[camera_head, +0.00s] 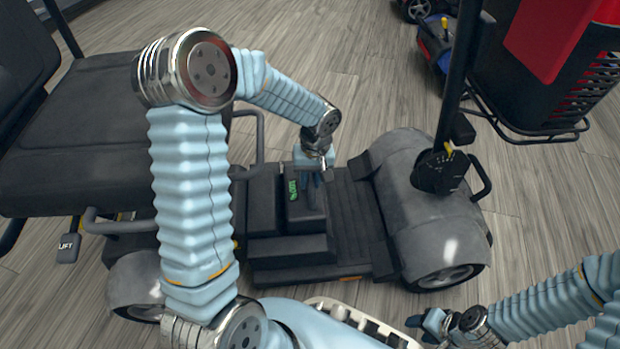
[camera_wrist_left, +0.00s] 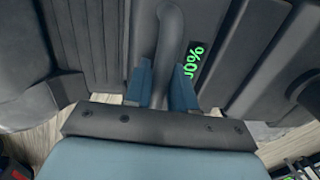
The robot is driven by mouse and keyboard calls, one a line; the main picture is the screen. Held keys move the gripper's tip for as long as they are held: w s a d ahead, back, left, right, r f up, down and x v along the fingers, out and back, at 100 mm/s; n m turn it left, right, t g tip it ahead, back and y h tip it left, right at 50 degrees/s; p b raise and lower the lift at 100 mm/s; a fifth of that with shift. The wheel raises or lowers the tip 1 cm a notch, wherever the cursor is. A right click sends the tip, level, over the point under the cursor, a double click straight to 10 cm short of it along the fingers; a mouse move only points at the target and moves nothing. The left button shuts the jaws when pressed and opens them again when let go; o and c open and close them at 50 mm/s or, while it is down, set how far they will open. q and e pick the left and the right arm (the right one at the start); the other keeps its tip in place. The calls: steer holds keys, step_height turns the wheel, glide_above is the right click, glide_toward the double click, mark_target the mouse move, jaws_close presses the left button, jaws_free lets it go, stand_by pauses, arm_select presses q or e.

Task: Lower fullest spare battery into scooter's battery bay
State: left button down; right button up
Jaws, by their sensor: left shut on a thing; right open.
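A dark battery (camera_head: 305,213) with a green charge display is at the scooter's middle, between seat and front cowl. My left gripper (camera_head: 312,172) is above it, shut on its handle. In the left wrist view the blue fingers (camera_wrist_left: 161,92) are on either side of the grey handle (camera_wrist_left: 172,35); the display (camera_wrist_left: 190,62) appears upside down and its reading ends in 0%. The scooter (camera_head: 340,215) has dark bay parts around the battery; whether the battery is inside the bay or just above it, I cannot tell. My right gripper (camera_head: 434,322) is open and empty at the lower right.
The scooter's black seat (camera_head: 75,135) is at the left, and its grey front cowl (camera_head: 425,190) and steering column (camera_head: 455,90) are at the right.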

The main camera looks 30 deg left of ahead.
arm_select(q)
steer(key=shift+a+f, duration=0.1)
steer(key=shift+f, duration=0.15)
stand_by(0.3)
steer(key=c, duration=0.9)
jaws_free()
steer(key=shift+o, duration=0.2)
steer(key=shift+s+f, duration=0.1)
